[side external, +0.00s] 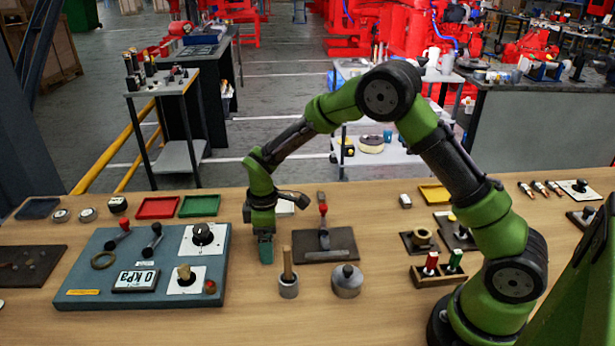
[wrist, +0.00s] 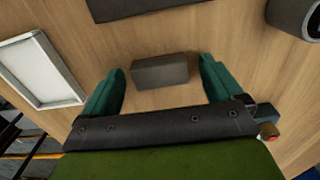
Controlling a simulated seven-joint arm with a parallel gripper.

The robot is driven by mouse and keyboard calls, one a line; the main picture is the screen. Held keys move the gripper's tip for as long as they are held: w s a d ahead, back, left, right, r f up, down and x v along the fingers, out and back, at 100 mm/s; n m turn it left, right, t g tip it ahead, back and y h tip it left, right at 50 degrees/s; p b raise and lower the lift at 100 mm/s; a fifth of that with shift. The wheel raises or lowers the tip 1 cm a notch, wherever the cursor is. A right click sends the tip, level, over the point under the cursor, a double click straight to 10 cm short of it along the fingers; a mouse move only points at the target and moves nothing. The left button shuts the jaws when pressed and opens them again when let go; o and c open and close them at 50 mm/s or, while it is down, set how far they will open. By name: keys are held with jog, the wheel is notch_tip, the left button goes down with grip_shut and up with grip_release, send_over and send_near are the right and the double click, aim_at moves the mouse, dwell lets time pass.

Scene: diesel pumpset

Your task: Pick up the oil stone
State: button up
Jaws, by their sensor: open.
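The oil stone appears to be the plain dark grey block (wrist: 160,71) lying on the wooden bench in the wrist view. My gripper (wrist: 163,80) has its two teal fingers spread, one to the left and one to the right of the block, with a gap on each side. The block lies between the fingertips and nothing is held. In the side view my gripper (side external: 266,252) points down low over the bench, right of the blue-grey gauge panel. The block cannot be made out there and seems hidden by the gripper.
A dark plate with a red-handled tool (side external: 322,240) lies just right of my gripper. A mortar-like pot with a wooden handle (side external: 288,284) and a lidded grey pot (side external: 347,283) stand in front. The gauge panel (side external: 85,262) is close left. A white tray (wrist: 40,68) lies beside the left finger.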

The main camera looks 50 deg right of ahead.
jog(key=c, duration=1.2)
jog(key=shift+r, duration=0.15)
notch_tip(320, 180, up, 10)
jog(key=shift+f, duration=0.1)
